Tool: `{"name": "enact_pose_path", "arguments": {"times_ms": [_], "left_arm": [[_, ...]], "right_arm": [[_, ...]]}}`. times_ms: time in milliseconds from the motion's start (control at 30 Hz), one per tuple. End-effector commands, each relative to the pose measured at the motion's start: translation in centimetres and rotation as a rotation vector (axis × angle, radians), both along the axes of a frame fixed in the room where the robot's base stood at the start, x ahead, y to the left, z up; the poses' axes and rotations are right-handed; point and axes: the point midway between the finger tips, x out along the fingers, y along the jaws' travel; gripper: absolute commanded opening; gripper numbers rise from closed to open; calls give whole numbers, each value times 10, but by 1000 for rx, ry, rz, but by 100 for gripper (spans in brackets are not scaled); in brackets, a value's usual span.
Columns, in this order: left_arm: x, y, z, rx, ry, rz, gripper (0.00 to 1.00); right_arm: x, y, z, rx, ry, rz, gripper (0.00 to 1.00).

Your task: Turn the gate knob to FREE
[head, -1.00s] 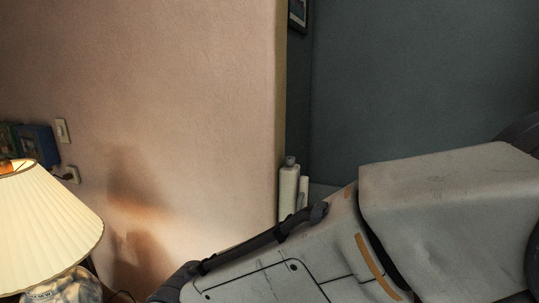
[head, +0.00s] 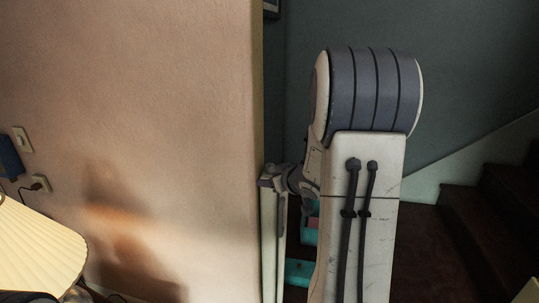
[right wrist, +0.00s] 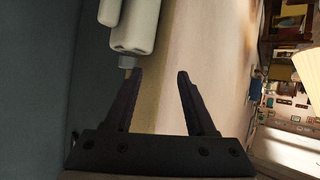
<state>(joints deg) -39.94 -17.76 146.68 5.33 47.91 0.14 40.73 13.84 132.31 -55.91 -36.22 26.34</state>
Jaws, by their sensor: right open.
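A white gate post (head: 268,245) stands at the end of the tan wall in the head view. A white cylinder with a grey cap (right wrist: 130,61) shows in the right wrist view; it looks like the post's top, and I cannot tell if the cap is the knob. No FREE marking is readable. My right gripper (right wrist: 160,72) is open and empty. The cap is close to its left fingertip, not between the fingers; contact cannot be told. In the head view, the gripper is small and dark by the post's top. My left gripper is not in view.
The tan wall (head: 150,120) stands close left of the post. A pleated lampshade (head: 35,245) is at lower left, below a wall outlet (head: 41,184). Dark stairs (head: 460,235) rise at the right. Turquoise objects (head: 298,270) lie low behind my right arm.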

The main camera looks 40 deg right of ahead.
Motion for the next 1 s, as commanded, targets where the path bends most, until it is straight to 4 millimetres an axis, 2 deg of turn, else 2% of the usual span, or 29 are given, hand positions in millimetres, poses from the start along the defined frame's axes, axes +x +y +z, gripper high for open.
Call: {"name": "enact_pose_path", "arguments": {"times_ms": [33,133,267,367,800,1000], "left_arm": [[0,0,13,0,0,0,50],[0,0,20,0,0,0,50],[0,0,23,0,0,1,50],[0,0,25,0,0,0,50],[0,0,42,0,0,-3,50],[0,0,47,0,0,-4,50]], "right_arm": [[-9,-21,11,18,-28,-14,56],[-21,-42,20,48,-78,-13,56],[-31,-55,24,71,-113,-6,56],[-28,-58,23,78,-122,-3,56],[41,-62,-5,78,-120,-1,56],[60,-64,-13,76,-121,-3,56]]}}
